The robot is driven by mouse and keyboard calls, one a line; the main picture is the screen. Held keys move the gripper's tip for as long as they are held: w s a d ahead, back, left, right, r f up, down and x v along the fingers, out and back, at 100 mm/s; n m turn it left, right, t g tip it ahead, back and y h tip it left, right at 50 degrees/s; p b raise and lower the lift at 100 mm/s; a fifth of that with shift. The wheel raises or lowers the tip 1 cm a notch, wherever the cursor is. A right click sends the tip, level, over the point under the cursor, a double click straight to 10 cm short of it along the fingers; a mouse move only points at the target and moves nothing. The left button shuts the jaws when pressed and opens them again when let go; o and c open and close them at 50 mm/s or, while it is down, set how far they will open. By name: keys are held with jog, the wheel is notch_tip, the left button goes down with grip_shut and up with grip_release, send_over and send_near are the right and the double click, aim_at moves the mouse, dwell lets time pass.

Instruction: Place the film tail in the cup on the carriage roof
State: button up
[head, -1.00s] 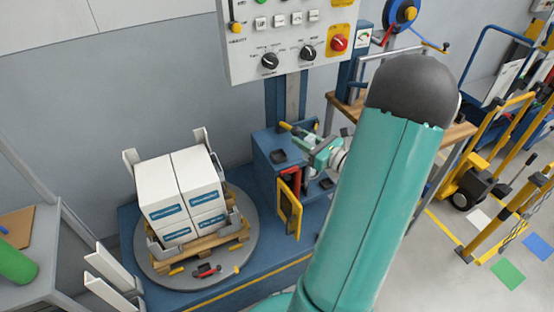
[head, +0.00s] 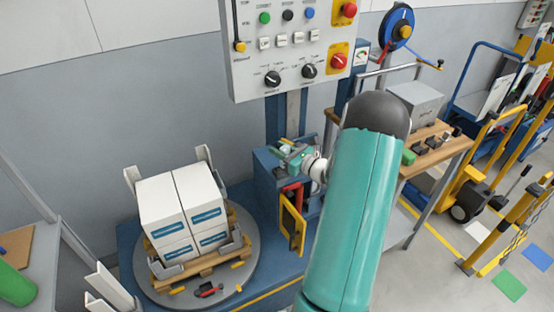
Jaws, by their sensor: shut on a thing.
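The blue carriage (head: 266,172) stands at the mast behind the turntable, with its roof facing up. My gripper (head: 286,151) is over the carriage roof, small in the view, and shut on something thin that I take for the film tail. The tail itself cannot be made out clearly at this size. The cup on the roof is hidden or not distinguishable behind my gripper. I cannot tell whether the gripper touches the roof.
White boxes (head: 182,213) on a wooden pallet stand on the round grey turntable (head: 158,288). A yellow-framed door (head: 292,224) hangs open on the carriage front. The control panel (head: 292,50) is above. A wooden bench (head: 440,152) stands to the right. My arm covers the middle right.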

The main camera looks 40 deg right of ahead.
jog(key=shift+w+d+f, duration=0.2)
jog(key=shift+w+f, duration=0.75)
jog(key=shift+f, duration=0.2)
jog(key=shift+w+f, duration=0.1)
jog(key=shift+f, duration=1.55)
jog(key=shift+f, duration=0.1)
jog(key=o, duration=0.9)
jog(key=shift+o, duration=0.2)
